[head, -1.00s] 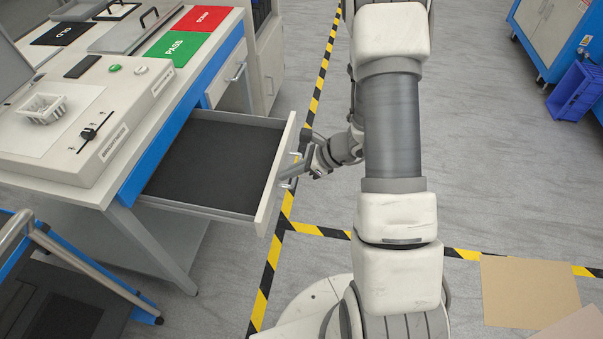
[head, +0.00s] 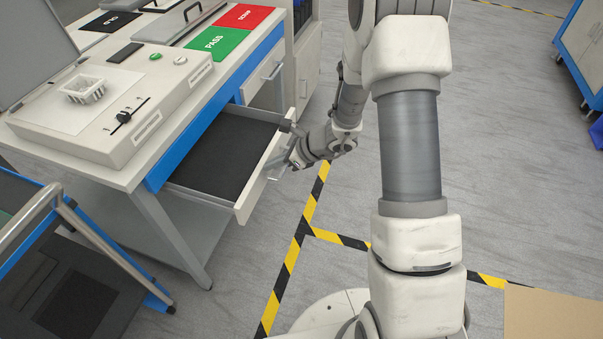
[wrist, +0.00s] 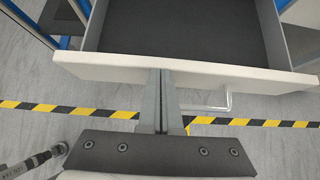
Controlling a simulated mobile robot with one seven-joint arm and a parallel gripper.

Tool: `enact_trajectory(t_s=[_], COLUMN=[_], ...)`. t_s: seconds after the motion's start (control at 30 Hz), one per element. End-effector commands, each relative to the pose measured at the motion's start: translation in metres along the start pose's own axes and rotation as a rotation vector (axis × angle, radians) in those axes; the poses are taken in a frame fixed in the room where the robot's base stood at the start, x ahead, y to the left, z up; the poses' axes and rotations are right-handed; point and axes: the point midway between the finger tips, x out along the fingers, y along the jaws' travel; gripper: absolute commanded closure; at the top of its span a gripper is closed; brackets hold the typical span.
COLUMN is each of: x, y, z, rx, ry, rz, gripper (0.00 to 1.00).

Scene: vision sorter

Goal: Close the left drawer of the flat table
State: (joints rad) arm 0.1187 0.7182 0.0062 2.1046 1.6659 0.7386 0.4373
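The left drawer (head: 218,155) of the flat table (head: 150,178) stands partly open, with a dark empty inside and a white front panel. The drawer also shows in the wrist view (wrist: 95,68), its front running across the picture. Its bar handle (wrist: 222,103) sits to the right of my fingers. My gripper (wrist: 161,75) has its two fingers side by side, shut and with nothing between them. The fingertips are at the top edge of the drawer front and seem to touch it. In the head view my gripper (head: 288,130) is at the outer side of the front.
A second drawer (head: 265,80), closed, is farther along the table. A cart with a blue frame (head: 100,240) stands near the table's front left. The tabletop carries a small white basket (head: 82,90) and a green PASS mat (head: 215,42).

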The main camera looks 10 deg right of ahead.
Motion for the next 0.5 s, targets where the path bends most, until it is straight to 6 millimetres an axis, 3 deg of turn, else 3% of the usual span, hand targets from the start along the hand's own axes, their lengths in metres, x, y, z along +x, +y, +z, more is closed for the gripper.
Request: enact_trajectory(t_s=[0.03,0.2,0.5], x=[0.018,0.060,0.119], y=[0.002,0.002,0.001], z=[0.012,0.054,0.111], rx=[-0.006,-0.005,-0.001], ry=[-0.002,-0.002,0.000], rz=[0.004,0.004,0.002], gripper=[1.00,1.00,1.00])
